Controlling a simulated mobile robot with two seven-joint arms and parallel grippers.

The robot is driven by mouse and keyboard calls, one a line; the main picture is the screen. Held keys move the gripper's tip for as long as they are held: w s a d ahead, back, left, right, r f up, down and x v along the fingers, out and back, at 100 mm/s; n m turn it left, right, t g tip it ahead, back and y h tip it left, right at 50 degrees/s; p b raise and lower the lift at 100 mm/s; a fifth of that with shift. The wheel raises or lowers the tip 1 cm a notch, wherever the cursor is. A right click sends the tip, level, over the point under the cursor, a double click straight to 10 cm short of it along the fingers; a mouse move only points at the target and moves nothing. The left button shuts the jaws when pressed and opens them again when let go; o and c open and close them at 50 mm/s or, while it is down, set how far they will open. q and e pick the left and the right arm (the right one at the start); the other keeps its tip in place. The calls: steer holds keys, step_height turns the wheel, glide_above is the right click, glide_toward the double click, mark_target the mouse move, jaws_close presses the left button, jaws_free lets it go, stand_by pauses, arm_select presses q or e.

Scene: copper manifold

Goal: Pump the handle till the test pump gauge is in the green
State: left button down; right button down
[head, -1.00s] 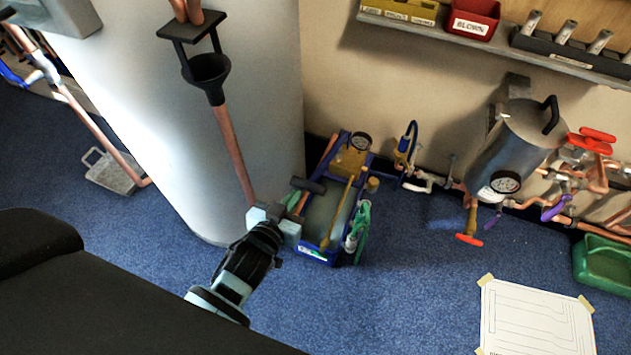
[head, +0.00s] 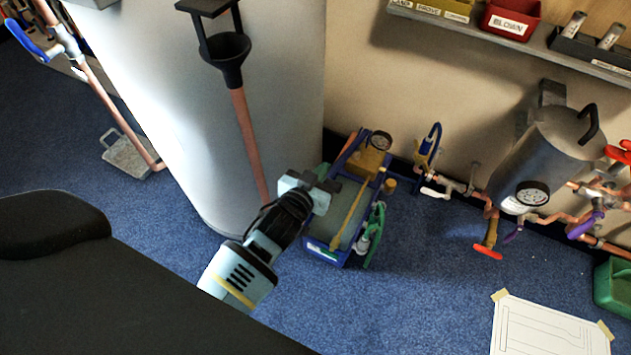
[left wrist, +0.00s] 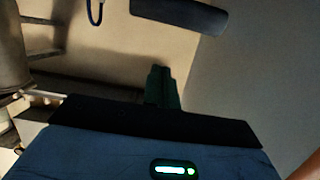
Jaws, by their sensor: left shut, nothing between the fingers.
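The test pump (head: 345,205) is a blue-framed box on the carpet beside the large pale cylinder. In the left wrist view a dark bar (left wrist: 180,14) crosses the top. My right gripper is out of view.
Carpet is clear in front of the pump.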

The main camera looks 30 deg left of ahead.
arm_select(q)
steer(key=b+x, duration=0.1)
steer(key=x, duration=0.3)
steer(key=shift+f, duration=0.1)
steer(key=s+f+b, duration=0.1)
steer(key=s+f, duration=0.1)
steer(key=shift+a+f, duration=0.1)
steer(key=shift+f, duration=0.15)
steer(key=shift+s+f, duration=0.2)
steer(key=shift+f, duration=0.1)
steer(key=shift+s+f+b, duration=0.1)
steer(key=shift+b, duration=0.2)
